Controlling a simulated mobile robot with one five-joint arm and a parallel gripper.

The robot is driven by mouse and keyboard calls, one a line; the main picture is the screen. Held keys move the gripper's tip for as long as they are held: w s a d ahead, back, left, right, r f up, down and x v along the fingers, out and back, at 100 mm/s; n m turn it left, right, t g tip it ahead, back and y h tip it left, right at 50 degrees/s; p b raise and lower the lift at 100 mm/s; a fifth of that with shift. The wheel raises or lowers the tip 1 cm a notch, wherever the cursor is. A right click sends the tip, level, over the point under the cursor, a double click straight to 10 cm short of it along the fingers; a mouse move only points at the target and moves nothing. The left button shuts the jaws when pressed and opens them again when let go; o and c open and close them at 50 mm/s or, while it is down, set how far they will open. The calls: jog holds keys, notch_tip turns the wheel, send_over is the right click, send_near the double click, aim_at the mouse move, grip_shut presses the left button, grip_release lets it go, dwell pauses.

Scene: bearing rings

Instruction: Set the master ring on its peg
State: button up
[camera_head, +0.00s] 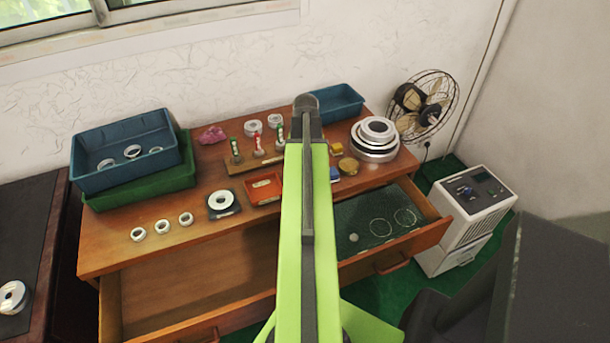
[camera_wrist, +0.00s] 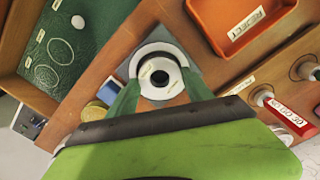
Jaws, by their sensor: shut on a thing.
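In the wrist view, my gripper (camera_wrist: 160,88) has its two green fingers closed around a pale ring (camera_wrist: 146,72) with a dark bore and a small label. The ring is seen nearly face-on. Behind it shows a grey square plate (camera_wrist: 192,70) with a white circular band. I cannot tell whether a peg stands under the ring or whether the ring touches the plate. In the head view my arm hides the gripper and the held ring.
An orange-red REJECT tray (camera_wrist: 238,18) lies beside the plate. A brass disc (camera_head: 348,166) and a blue block (camera_head: 335,174) lie right of my arm. The open drawer (camera_head: 372,238) has a green lining. Several rings (camera_head: 161,226) lie at left.

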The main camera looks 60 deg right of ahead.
jog(key=shift+r+p, duration=2.05)
jog(key=shift+r, duration=0.25)
jog(key=shift+f, duration=0.1)
jog(key=shift+s+d, duration=0.1)
jog(key=shift+s, duration=0.05)
